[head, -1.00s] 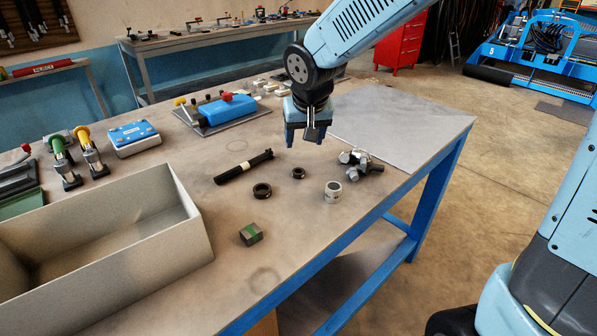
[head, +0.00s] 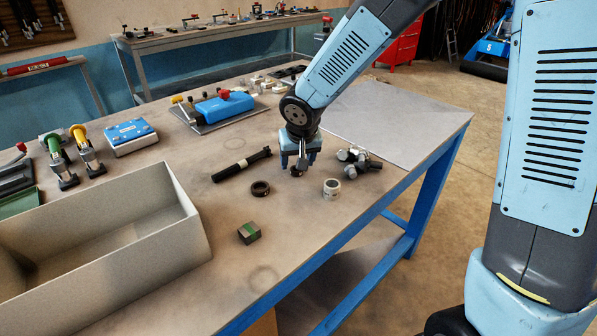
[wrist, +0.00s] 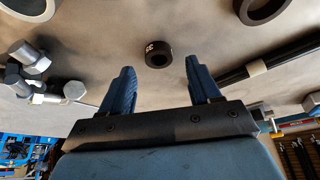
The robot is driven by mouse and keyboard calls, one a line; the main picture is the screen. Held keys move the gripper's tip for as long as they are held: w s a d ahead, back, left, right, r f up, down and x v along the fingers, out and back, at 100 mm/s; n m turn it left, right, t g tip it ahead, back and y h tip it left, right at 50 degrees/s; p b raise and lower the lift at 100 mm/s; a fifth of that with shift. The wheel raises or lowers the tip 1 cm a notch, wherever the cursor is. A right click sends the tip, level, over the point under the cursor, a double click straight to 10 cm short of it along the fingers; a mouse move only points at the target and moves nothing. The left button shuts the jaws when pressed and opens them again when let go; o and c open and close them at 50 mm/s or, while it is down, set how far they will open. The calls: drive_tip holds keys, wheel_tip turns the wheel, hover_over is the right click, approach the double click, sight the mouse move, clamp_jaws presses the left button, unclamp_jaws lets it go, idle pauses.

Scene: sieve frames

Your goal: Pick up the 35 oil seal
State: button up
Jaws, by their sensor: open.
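The 35 oil seal (wrist: 158,55) is a small dark ring with a pale "35" mark on its side, lying flat on the bench in the wrist view. My gripper is open and empty. In the wrist view its two blue fingers (wrist: 159,68) stand apart, and the seal shows in line with the gap between their tips. I cannot tell the exact height of the tips above the bench.
A larger dark ring (head: 260,188), a silver ring (head: 331,189), a cluster of bolts (head: 358,159) and a black rod (head: 242,164) lie close around. A green-striped block (head: 249,233) and a grey bin (head: 190,222) are nearer. The grey sheet (head: 400,122) is bare.

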sight(297, 171)
drive_tip(key=shift+x, duration=1.3)
drive_tip(key=shift+c, duration=0.4)
drive_tip(key=c, duration=1)
